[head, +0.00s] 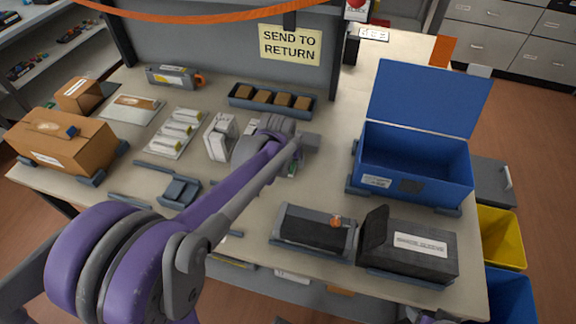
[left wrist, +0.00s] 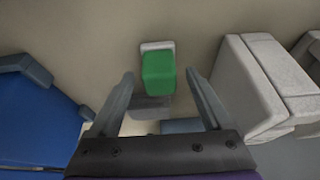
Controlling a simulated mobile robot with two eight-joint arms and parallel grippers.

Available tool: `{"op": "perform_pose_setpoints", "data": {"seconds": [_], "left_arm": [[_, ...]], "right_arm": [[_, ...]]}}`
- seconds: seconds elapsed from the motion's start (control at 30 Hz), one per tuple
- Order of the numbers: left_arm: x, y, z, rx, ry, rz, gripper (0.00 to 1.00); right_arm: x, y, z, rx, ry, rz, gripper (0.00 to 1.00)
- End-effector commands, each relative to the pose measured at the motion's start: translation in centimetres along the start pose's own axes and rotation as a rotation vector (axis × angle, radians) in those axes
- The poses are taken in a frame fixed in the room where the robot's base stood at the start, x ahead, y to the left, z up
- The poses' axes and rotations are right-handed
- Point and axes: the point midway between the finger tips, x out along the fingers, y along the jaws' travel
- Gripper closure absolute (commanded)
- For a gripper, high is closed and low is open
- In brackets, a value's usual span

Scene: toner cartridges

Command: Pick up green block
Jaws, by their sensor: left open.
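The green block (left wrist: 158,73) shows in the left wrist view, ahead of my left gripper (left wrist: 160,80) and centred between its two spread fingers. A white piece shows at its far end and a grey piece beneath its near end. In the head view my left arm reaches over the middle of the table, and only a small sliver of green (head: 293,168) shows beside the wrist. The rest of the block is hidden there by my arm.
The open blue box (head: 414,170) stands right of the wrist. White cartridge-like blocks (head: 219,138) stand close on its left. A tray of brown blocks (head: 270,104) lies behind. Dark boxes (head: 411,250) sit at the front edge. A cardboard box (head: 66,143) is at far left.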

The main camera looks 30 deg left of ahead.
Motion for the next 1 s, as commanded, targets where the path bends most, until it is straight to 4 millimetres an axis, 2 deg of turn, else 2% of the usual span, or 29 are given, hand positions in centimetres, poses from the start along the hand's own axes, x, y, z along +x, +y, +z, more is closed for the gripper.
{"op": "perform_pose_setpoints", "data": {"seconds": [0.03, 0.07, 0.47, 0.77, 0.87, 1.0], "left_arm": [[0.0, 0.0, 0.0, 0.0, 0.0, 0.0, 0.21], [0.0, 0.0, 0.0, 0.0, 0.0, 0.0, 0.27], [0.0, 0.0, 0.0, 0.0, 0.0, 0.0, 0.98], [-0.2, 0.0, -0.1, 0.0, 0.0, 0.0, 1.0], [-1.0, 0.0, -0.4, 0.0, 0.0, 0.0, 1.0], [-3.4, 0.0, -1.4, 0.0, 0.0, 0.0, 1.0]], "right_arm": [[0.0, 0.0, 0.0, 0.0, 0.0, 0.0, 0.35], [0.0, 0.0, 0.0, 0.0, 0.0, 0.0, 0.35], [0.0, 0.0, 0.0, 0.0, 0.0, 0.0, 0.35], [0.0, 0.0, 0.0, 0.0, 0.0, 0.0, 0.35], [-0.1, 0.0, -0.1, 0.0, 0.001, 0.0, 0.35], [-0.4, 0.0, -0.3, 0.0, 0.002, 0.0, 0.35]]}}
